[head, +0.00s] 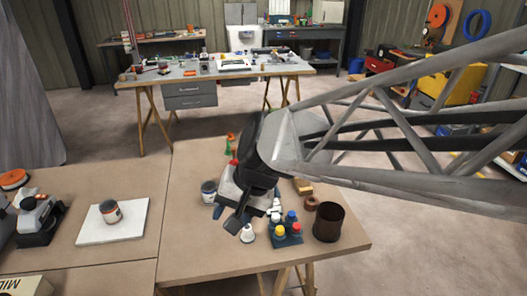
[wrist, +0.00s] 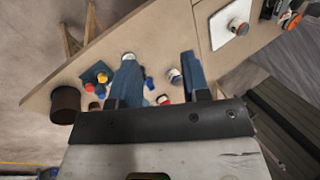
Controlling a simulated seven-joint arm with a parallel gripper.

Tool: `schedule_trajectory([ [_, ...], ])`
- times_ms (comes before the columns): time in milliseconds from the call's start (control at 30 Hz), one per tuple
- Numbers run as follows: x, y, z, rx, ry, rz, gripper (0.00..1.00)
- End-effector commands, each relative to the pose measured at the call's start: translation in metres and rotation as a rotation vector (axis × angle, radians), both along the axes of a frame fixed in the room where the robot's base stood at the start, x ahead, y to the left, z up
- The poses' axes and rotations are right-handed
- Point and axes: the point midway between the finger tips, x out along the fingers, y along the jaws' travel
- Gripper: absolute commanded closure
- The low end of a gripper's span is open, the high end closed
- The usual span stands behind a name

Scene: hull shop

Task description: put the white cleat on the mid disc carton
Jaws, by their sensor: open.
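My gripper (head: 227,217) hangs over the near workbench, its two blue fingers apart and nothing between them; its open fingers also show in the wrist view (wrist: 158,62). A small white object (head: 247,233) stands on the bench just beside the fingertips. It also shows at the left fingertip in the wrist view (wrist: 128,56), partly covered. It may be the white cleat, but its shape is too small to be sure. A pale carton with the letters "MID" (head: 22,287) sits at the bottom left of the head view, mostly cut off. It looks like the mid disc carton.
A blue tray of coloured-cap bottles (head: 288,240) and a dark brown cup (head: 329,222) stand right of the gripper. A grey can (head: 209,191) is to its left. A white board (head: 92,232) bears another can (head: 110,211). A sander (head: 38,220) stands far left. Bare bench lies between.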

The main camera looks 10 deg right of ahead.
Motion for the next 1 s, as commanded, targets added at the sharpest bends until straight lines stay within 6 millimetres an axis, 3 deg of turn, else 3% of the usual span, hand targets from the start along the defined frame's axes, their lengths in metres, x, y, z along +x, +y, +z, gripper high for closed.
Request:
schedule_trajectory([
  [33, -0.006, -0.02, 0.003, -0.044, -0.03, 0.012, 0.57],
  [200, -0.031, -0.079, 0.009, -0.213, -0.104, 0.065, 0.57],
  [433, -0.06, -0.138, 0.015, -0.408, -0.157, 0.117, 0.57],
  [633, -0.071, -0.158, 0.017, -0.482, -0.169, 0.137, 0.57],
  [1000, -0.072, -0.159, 0.017, -0.487, -0.17, 0.14, 0.57],
])
